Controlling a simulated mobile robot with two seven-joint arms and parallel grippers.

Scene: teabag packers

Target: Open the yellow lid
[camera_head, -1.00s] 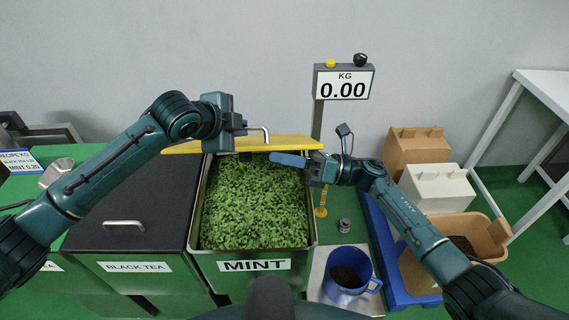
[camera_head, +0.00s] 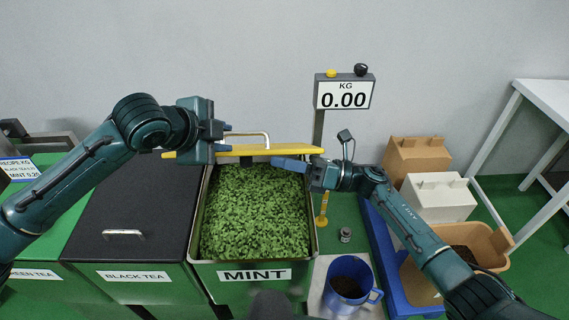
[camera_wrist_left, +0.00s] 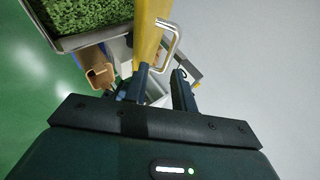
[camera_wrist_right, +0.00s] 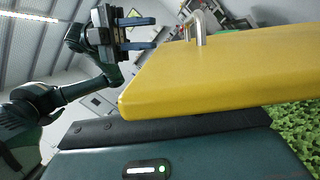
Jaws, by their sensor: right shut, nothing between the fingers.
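The yellow lid (camera_head: 285,150) is raised at the back of the mint bin (camera_head: 316,215) and shows nearly edge-on in the head view. Its metal handle (camera_head: 265,135) faces the wall. My left gripper (camera_head: 228,138) is open at the left of the handle. In the left wrist view its fingers (camera_wrist_left: 162,82) are apart, with the handle (camera_wrist_left: 172,40) beyond them; the right wrist view shows the handle (camera_wrist_right: 198,25) clear of them. My right gripper (camera_head: 275,162) is shut and empty, just below the lid's near face, over the mint. The lid (camera_wrist_right: 215,75) covers its fingertips in the right wrist view.
The black tea bin (camera_head: 135,215) with a dark closed lid stands left. A blue mug (camera_head: 345,292), a small weight (camera_head: 345,235) and a scale display (camera_head: 343,93) are to the right. Cardboard boxes (camera_head: 415,158) and a blue tray (camera_head: 385,255) stand further right.

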